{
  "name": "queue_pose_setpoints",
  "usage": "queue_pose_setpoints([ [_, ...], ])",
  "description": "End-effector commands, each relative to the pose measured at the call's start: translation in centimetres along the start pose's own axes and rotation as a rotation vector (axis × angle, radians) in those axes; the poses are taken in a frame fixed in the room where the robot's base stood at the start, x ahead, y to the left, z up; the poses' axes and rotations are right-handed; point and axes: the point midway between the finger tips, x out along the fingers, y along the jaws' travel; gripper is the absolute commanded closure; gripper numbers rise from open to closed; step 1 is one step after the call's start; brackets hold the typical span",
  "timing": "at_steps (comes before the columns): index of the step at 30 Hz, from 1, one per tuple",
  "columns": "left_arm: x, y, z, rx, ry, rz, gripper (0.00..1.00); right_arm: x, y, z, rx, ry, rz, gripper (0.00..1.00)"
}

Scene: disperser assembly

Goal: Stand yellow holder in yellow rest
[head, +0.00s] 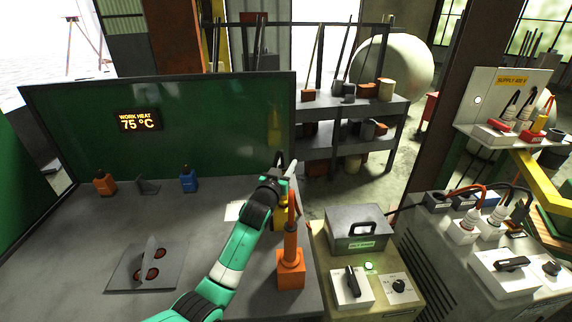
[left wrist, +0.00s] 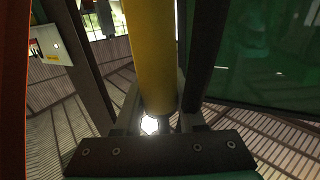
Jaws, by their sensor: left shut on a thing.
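My left gripper (head: 283,168) is shut on the yellow holder, above the right part of the grey table. In the left wrist view the yellow holder (left wrist: 153,50) is a thick yellow cylinder between the fingers, with a bright white end close to the gripper's base. In the head view my arm mostly hides it. A yellow patch (head: 279,213) shows just below the gripper, beside the orange post; I cannot tell whether it is the holder or the yellow rest. My right gripper is not in view.
An orange holder (head: 291,240) stands in an orange rest (head: 290,275), close right of my left arm. A green screen (head: 210,130) stands behind.

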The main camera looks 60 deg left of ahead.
Motion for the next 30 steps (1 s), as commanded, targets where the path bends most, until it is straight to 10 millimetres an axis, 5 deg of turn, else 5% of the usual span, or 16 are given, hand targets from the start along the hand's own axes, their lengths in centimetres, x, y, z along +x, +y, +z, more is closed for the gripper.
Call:
queue_pose_setpoints([
  [14,-0.01,0.01,1.55,0.0,0.004,0.0,1.0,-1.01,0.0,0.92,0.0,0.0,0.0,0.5],
  [15,-0.01,0.01,1.55,0.0,0.004,0.0,0.59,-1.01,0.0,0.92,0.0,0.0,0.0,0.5],
  [20,-0.01,0.0,1.59,0.0,0.003,0.0,0.3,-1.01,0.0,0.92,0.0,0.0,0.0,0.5],
  [30,-0.15,0.0,1.78,0.0,-0.002,0.0,0.26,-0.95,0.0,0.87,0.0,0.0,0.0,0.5],
])
